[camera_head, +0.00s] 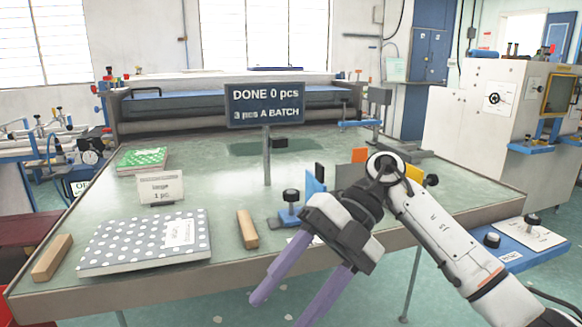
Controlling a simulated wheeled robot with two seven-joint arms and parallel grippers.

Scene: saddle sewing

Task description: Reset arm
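My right arm comes in from the right and hangs over the front edge of the table (180,225). My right gripper (284,311) points down and to the left, its two purple fingers spread apart with nothing between them. The fingertips are in front of the table's edge, and the lower end of one finger is near the bottom of the picture. The gripper and wrist hide part of the table's front right. My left gripper is not in view.
A grey polka-dot stack (140,240) lies between two wooden blocks (52,257) (247,229). A green patterned stack (142,159) lies behind a "large 1 pc" sign (162,190). A "DONE 0 pcs" sign (265,105) stands mid-table. A blue fixture with a black knob (291,208) is beside my wrist.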

